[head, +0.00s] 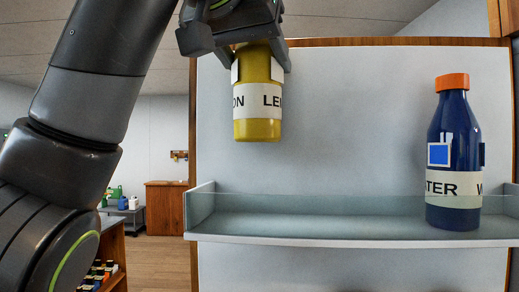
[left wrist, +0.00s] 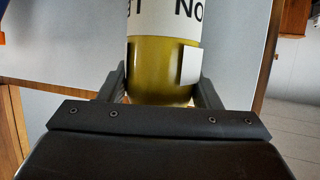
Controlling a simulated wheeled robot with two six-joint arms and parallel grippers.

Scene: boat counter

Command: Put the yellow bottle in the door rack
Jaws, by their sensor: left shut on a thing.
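The yellow bottle (head: 258,122), with a white label reading partly "LE", hangs in my left gripper (head: 262,58) in the head view. The gripper is shut on its upper part. The bottle is upright, above the left part of the door rack (head: 340,241) and apart from it. The rack is a pale shelf with a clear front lip on the door. In the left wrist view the bottle (left wrist: 162,70) sits between the two dark fingers (left wrist: 160,90). The bottle's top is hidden by the gripper in the head view. My right gripper is not in view.
A dark blue water bottle (head: 454,150) with an orange cap stands at the right end of the rack. The rack's left and middle are empty. A wooden frame edges the door panel (head: 350,120). A wooden cabinet (head: 165,207) stands far behind at left.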

